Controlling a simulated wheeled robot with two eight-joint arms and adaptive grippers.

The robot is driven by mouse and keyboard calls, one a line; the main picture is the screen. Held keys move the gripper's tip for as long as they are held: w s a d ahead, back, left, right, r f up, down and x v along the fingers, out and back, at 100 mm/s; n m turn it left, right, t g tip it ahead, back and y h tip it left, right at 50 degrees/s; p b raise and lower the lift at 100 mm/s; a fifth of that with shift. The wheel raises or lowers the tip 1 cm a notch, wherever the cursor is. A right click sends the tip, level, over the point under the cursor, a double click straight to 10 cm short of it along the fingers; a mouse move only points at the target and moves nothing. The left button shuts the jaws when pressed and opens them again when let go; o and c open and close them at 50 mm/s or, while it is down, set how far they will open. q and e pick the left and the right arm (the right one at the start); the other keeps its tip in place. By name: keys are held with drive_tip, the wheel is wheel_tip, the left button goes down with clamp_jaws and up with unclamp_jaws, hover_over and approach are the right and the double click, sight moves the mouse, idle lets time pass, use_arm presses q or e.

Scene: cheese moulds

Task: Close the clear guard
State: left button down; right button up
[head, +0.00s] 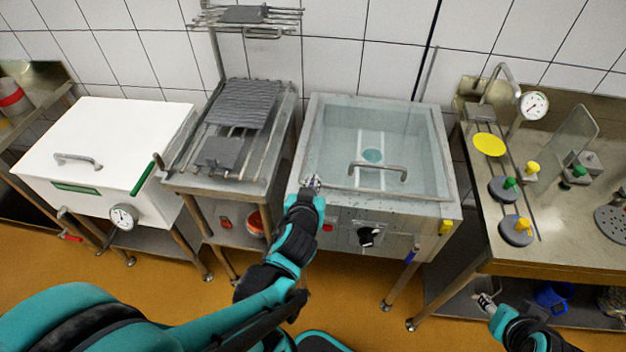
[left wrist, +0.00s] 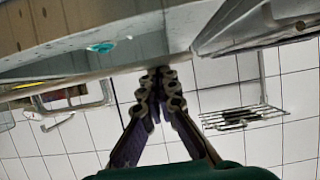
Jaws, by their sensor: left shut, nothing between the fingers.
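The clear guard (head: 330,150) is a see-through panel with a grey bar handle (head: 378,166). It lies over the steel vat (head: 447,165) in the middle of the head view and looks flat or nearly so; a small gap cannot be ruled out. My left gripper (head: 311,182) is shut and empty at the guard's front left corner, left of the handle. In the left wrist view its closed fingers (left wrist: 160,80) are at the guard's front edge (left wrist: 100,73); contact is unclear. My right gripper (head: 485,300) is low at the right, partly seen, away from the guard.
A white chest (head: 110,150) and a steel stand with grey ribbed plates (head: 240,105) are left of the vat. At right a steel bench (head: 550,220) holds weights, a gauge (head: 533,105) and an upright clear panel (head: 572,135). A black knob (head: 370,236) is on the vat's front.

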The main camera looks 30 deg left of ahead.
use_arm(q)
drive_tip(key=shift+f, duration=0.25)
use_arm(e)
drive_tip(key=shift+f, duration=0.2)
use_arm(q)
drive_tip(key=shift+r, duration=0.15)
